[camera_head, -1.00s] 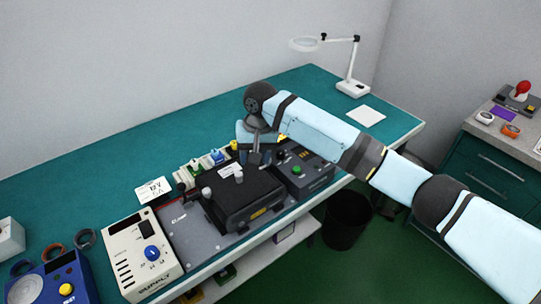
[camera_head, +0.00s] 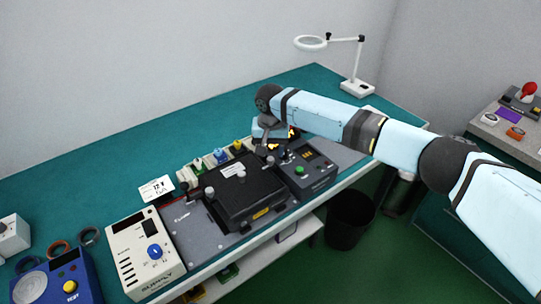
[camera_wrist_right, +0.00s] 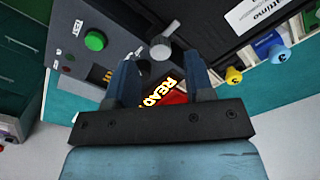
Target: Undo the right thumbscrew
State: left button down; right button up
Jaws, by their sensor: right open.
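The black fixture box (camera_head: 240,205) sits on a grey base plate (camera_head: 190,238) on the bench. A grey thumbscrew knob (camera_head: 209,192) stands at its left side. The right thumbscrew (camera_wrist_right: 161,47) shows in the right wrist view as a pale grey knob between the box and the grey control panel. My right gripper (camera_wrist_right: 160,68) is open, with its two blue fingers either side of the line to that knob; I cannot tell whether they touch it. In the head view my right gripper (camera_head: 268,143) is over the box's right end and partly hides that area. My left gripper is not in view.
A control unit with a green button (camera_head: 299,170) stands right of the box. Coloured knobs (camera_head: 220,155) line the back. A cream supply unit (camera_head: 145,252) and a blue unit (camera_head: 60,283) are at left.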

aim_at(271, 159)
jog(key=shift+f, duration=1.55)
jog(key=shift+c, duration=0.2)
grip_shut()
